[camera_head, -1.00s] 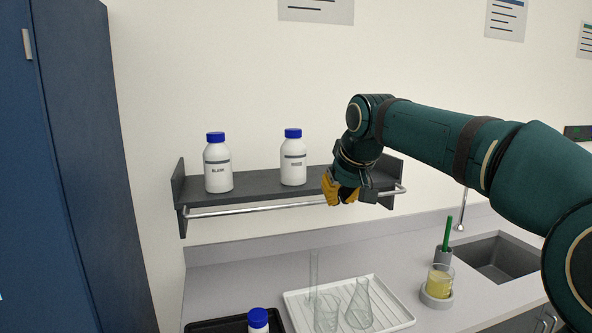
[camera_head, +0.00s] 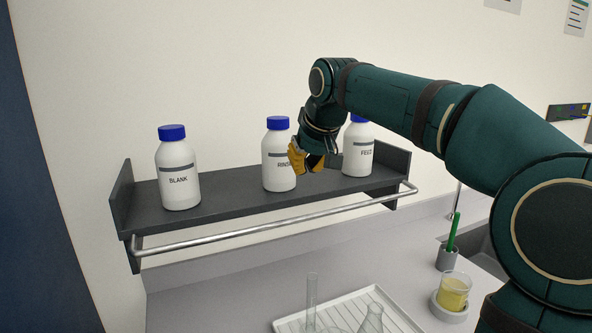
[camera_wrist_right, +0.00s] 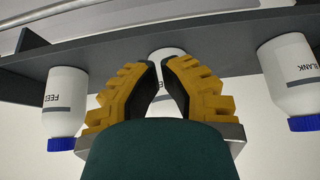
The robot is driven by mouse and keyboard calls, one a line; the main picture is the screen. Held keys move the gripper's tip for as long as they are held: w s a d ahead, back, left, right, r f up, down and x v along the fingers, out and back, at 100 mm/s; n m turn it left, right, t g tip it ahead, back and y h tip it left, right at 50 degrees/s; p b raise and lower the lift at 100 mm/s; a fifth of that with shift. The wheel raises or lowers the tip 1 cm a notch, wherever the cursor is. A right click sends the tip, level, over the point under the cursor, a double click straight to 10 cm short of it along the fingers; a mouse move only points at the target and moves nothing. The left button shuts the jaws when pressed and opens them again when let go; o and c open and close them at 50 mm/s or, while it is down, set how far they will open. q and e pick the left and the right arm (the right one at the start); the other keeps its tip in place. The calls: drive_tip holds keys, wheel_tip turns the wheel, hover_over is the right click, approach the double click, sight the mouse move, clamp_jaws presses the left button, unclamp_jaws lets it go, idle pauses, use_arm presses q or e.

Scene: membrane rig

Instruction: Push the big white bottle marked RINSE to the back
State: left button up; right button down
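The white bottle marked RINSE (camera_head: 278,160) with a blue cap stands upright in the middle of the dark wall shelf. My right gripper (camera_head: 295,158) is in front of its right side and covers the end of the label. In the right wrist view, which is upside down, its yellow fingers (camera_wrist_right: 159,64) converge with their tips almost together and nothing held between them. Part of the RINSE bottle (camera_wrist_right: 168,52) shows just beyond the tips; I cannot tell whether they touch it. My left gripper is not in view.
The BLANK bottle (camera_head: 178,172) stands left on the shelf (camera_head: 228,200), the FEED bottle (camera_head: 358,155) right, partly behind my right arm. A metal rail (camera_head: 270,229) runs along the shelf's front. Below are a white drying tray (camera_head: 290,325) with glassware and a beaker of yellow liquid (camera_head: 454,292).

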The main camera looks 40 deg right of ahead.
sight(287, 192)
drive_tip(key=b+x, duration=0.1)
drive_tip(key=x, duration=0.7)
drive_tip(key=shift+f, duration=0.15)
drive_tip(key=w, duration=0.1)
drive_tip(key=w+d, duration=0.1)
drive_tip(key=w, duration=0.1)
drive_tip(key=shift+f, duration=0.2)
drive_tip(key=shift+w+d, duration=0.1)
drive_tip(key=shift+w, duration=0.45)
drive_tip(key=shift+w+p, duration=0.1)
drive_tip(key=shift+p, duration=0.2)
drive_tip(key=w+d+p, duration=0.1)
drive_tip(key=w+p, duration=0.2)
drive_tip(key=w+d+p, duration=0.1)
drive_tip(key=w+p, duration=0.2)
drive_tip(key=w+d+p, duration=0.1)
drive_tip(key=w+p, duration=0.2)
drive_tip(key=shift+r, duration=0.25)
drive_tip(key=w, duration=0.1)
drive_tip(key=w+d+p, duration=0.1)
drive_tip(key=w, duration=0.1)
drive_tip(key=shift+f, duration=0.2)
drive_tip(key=shift+w+d+p, duration=0.1)
drive_tip(key=shift+w+p, duration=0.2)
drive_tip(key=shift+w, duration=0.05)
